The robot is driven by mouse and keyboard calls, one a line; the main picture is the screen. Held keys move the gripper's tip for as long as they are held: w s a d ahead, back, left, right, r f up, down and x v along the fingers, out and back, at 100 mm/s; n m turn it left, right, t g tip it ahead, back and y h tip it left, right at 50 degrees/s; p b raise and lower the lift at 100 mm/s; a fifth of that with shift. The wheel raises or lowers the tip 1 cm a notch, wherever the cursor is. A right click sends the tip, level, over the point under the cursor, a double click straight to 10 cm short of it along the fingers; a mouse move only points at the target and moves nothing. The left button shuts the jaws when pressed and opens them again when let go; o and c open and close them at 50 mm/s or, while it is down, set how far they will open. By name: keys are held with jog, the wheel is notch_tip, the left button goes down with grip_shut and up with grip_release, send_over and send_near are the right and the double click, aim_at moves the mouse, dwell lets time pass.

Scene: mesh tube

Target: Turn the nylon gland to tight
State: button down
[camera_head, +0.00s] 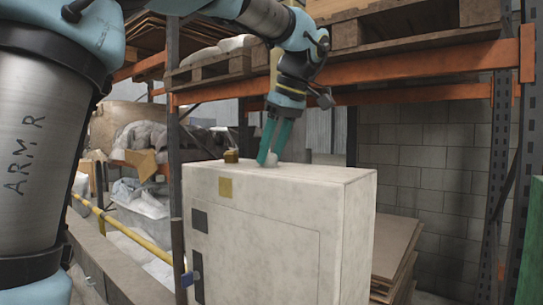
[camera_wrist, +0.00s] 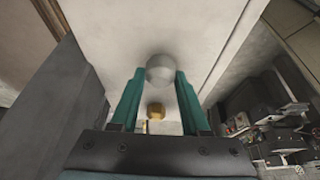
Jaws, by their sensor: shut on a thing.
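The nylon gland (camera_wrist: 160,68) is a round, pale grey piece on top of the white cabinet (camera_head: 285,240). In the wrist view it sits between the tips of my gripper's two teal fingers. My gripper (camera_head: 267,162) points down onto the cabinet top and is shut on the gland. In the head view only a small pale part of the gland (camera_head: 272,159) shows by the fingertips; the fingers hide the rest. I cannot tell from any mark how tight it is.
A brass-coloured fitting (camera_head: 231,156) stands left of my gripper on the cabinet top; it also shows between the fingers in the wrist view (camera_wrist: 156,110). A small pale piece (camera_head: 308,156) is to the right. Orange rack beams (camera_head: 420,92) and loaded pallets are behind and above.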

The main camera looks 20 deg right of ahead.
jog(key=m, duration=0.2)
jog(key=m+h+b, duration=0.1)
jog(key=shift+a+f+m+t, duration=0.1)
jog(key=shift+f+m+t, duration=0.05)
jog(key=shift+m+t, duration=0.2)
jog(key=m+h+b, duration=0.1)
jog(key=m, duration=0.2)
jog(key=shift+a+m+h, duration=0.1)
jog(key=shift+m+h, duration=0.25)
jog(key=shift+h, duration=0.05)
jog(key=m+h, duration=0.1)
jog(key=m, duration=0.2)
jog(key=m+g+h, duration=0.1)
jog(key=m, duration=0.2)
jog(key=shift+a, duration=0.15)
jog(key=m+g, duration=0.1)
jog(key=m, duration=0.2)
jog(key=m+g+h+p, duration=0.1)
jog(key=m, duration=0.2)
jog(key=shift+w+a+m+g+h, duration=0.1)
jog(key=shift+w+m+g+h, duration=0.1)
jog(key=shift+m+g+h, duration=0.1)
jog(key=m+g, duration=0.1)
jog(key=m, duration=0.2)
jog(key=m+g+p, duration=0.1)
jog(key=m, duration=0.2)
jog(key=shift+w+m, duration=0.15)
jog(key=shift+m, duration=0.15)
